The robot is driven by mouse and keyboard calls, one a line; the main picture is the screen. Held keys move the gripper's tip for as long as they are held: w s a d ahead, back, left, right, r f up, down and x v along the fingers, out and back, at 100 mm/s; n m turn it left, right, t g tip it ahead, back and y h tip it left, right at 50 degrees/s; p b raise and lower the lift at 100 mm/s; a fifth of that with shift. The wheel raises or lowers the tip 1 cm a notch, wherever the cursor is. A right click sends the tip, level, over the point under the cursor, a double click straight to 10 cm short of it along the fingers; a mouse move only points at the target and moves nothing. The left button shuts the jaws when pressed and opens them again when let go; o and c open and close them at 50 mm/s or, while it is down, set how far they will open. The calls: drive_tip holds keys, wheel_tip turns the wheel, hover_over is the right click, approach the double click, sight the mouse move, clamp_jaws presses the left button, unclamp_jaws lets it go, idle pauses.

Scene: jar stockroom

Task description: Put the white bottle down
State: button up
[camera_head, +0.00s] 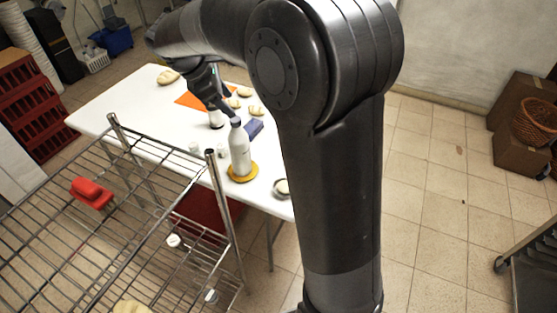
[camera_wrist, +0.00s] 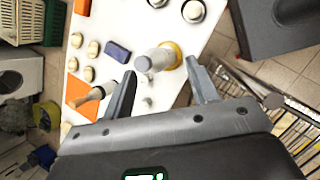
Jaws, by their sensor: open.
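The white bottle (camera_head: 240,150) stands upright on a round yellow mat (camera_head: 243,175) near the front edge of the white table. In the wrist view the bottle (camera_wrist: 162,57) is seen from its cap end, with the yellow mat (camera_wrist: 176,50) around its base. My gripper (camera_head: 232,112) is above and just behind the bottle in the head view. Its two fingers (camera_wrist: 160,75) are spread apart in the wrist view, and the bottle shows beyond and between their tips, apparently not gripped. The gap between fingers and bottle cannot be judged exactly.
On the white table (camera_head: 150,100) are a blue block (camera_head: 254,129), an orange sheet (camera_head: 190,100), bread rolls (camera_head: 256,111) and a small bowl (camera_head: 281,188). Another bottle (camera_head: 215,119) stands behind. A wire rack (camera_head: 100,235) with a red item (camera_head: 91,192) stands close in front.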

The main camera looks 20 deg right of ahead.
drive_tip(key=s+d+m+t+y, duration=0.2)
drive_tip(key=s+m, duration=0.6)
drive_tip(key=s, duration=0.6)
drive_tip(key=s+d+r+m+t+y, duration=0.1)
drive_tip(key=s+d+m+t+y, duration=0.1)
drive_tip(key=s+m, duration=0.6)
drive_tip(key=shift+s+d+y, duration=0.7)
drive_tip(key=shift+s+d, duration=0.05)
drive_tip(key=shift+s, duration=2.4)
